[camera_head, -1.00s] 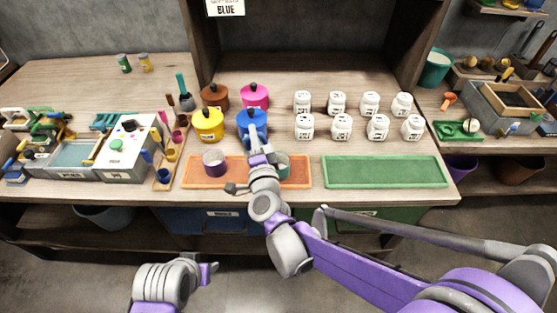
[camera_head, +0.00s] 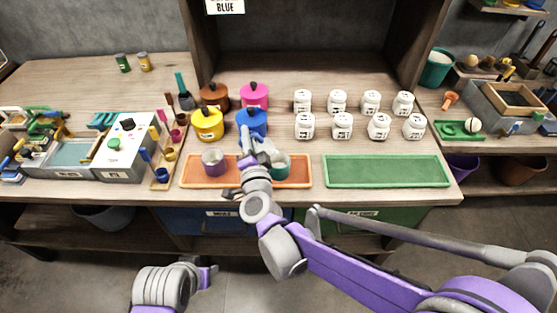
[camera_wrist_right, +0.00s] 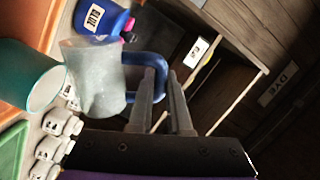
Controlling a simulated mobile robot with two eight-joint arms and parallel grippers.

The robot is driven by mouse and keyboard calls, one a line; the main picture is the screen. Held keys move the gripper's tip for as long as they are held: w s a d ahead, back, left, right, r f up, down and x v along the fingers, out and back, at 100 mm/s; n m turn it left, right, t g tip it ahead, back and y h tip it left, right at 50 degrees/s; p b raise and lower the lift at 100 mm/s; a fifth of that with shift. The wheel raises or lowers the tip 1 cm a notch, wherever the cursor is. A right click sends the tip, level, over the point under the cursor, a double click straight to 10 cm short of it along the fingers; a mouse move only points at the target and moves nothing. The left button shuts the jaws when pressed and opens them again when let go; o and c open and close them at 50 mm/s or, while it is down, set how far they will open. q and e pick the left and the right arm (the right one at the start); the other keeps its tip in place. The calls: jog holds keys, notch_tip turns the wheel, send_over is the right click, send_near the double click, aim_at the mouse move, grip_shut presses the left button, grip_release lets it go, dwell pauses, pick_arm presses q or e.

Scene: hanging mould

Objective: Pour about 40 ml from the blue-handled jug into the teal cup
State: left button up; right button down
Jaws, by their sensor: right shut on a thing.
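The teal cup (camera_head: 280,166) stands on the orange tray (camera_head: 200,180), partly hidden by my right arm. In the right wrist view, the teal cup (camera_wrist_right: 30,76) shows its open mouth close to the jug. The translucent jug (camera_wrist_right: 95,80) has a blue handle (camera_wrist_right: 150,62). My right gripper (camera_wrist_right: 163,88) is shut on that handle. In the head view, my right gripper (camera_head: 250,145) is over the orange tray, just left of the teal cup. The jug is hard to make out there, and I cannot tell its exact tilt. My left gripper (camera_head: 207,273) is low, away from the bench; its jaws are unclear.
A blue pot (camera_head: 252,122) and a yellow pot (camera_head: 208,124) stand behind. White jars (camera_head: 342,125) stand at the right. The green tray (camera_head: 385,171) is empty.

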jog(key=shift+a+r+n, duration=0.15)
jog(key=shift+a+n, duration=0.3)
jog(key=shift+n, duration=0.75)
jog(key=shift+s+a+f+n+b, duration=0.1)
jog(key=shift+a+f+n+b, duration=0.1)
jog(key=shift+n+b, duration=0.35)
jog(key=a+f+n+b, duration=0.1)
jog(key=f+n+b, duration=0.1)
jog(key=f, duration=0.1)
jog(key=a+f+n+b, duration=0.2)
jog(key=f+b, duration=0.1)
jog(key=a+f+n+b, duration=0.2)
jog(key=f, duration=0.1)
jog(key=shift+s+n, duration=0.35)
jog(key=shift+a+r+n, duration=0.2)
jog(key=shift+r+n, duration=0.1)
jog(key=shift+n, duration=0.1)
jog(key=shift+a+n, duration=0.25)
jog(key=shift+n, duration=0.35)
